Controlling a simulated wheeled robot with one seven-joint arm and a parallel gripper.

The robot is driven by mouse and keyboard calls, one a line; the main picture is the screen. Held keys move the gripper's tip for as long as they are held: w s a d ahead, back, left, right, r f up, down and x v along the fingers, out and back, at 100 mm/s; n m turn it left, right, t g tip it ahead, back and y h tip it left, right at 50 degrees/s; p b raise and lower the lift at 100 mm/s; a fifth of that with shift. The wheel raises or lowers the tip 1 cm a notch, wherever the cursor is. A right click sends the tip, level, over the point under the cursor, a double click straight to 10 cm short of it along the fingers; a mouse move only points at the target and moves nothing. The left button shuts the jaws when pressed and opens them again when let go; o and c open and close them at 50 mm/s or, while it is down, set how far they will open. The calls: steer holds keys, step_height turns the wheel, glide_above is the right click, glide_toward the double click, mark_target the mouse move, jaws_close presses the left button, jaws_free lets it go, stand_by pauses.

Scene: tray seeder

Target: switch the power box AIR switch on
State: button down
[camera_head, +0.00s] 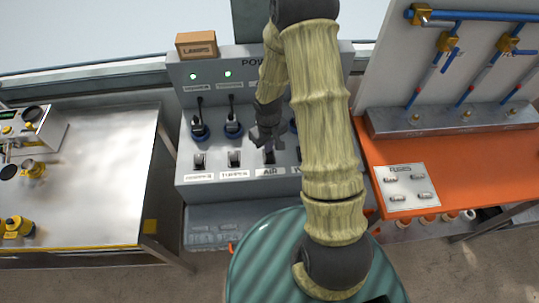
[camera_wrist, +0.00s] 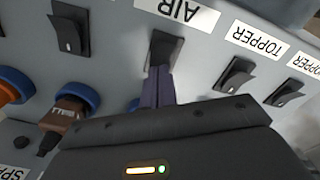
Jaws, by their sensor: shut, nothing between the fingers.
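The grey power box (camera_head: 182,110) stands at the middle of the head view. Its AIR switch (camera_head: 269,156) is a black rocker above the AIR label (camera_head: 270,171). In the wrist view, which is turned upside down, the AIR switch (camera_wrist: 164,46) is right at my fingertips, with the AIR label (camera_wrist: 180,12) beyond it. My gripper (camera_wrist: 163,74) is shut and empty, its fingers pointing at the switch and overlapping its near edge. I cannot tell whether they touch, or which way the rocker is set. The gripper also shows in the head view (camera_head: 268,143).
Neighbouring switches, one labelled TOPPER (camera_wrist: 235,75), sit close by. Plugs with cables (camera_head: 233,128) stick out behind the switch row. Two green lamps (camera_head: 228,74) are lit; my arm hides other lamps. A metal table (camera_head: 110,190) is left, an orange bench (camera_head: 440,150) right.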

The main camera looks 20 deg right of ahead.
steer(key=shift+s+f, duration=0.1)
steer(key=shift+f, duration=0.1)
steer(key=shift+r+p, duration=2.8)
steer(key=shift+r, duration=0.75)
steer(key=s+r+m+t, duration=0.1)
steer(key=s+r+m, duration=0.1)
steer(key=s+r, duration=0.3)
steer(key=s+r+m+t, duration=0.1)
steer(key=s+r, duration=0.5)
steer(key=r, duration=0.7)
steer(key=shift+s+r+m+t, duration=0.15)
steer(key=shift+m+t, duration=0.15)
steer(key=shift+m, duration=0.1)
steer(key=shift+w, duration=0.2)
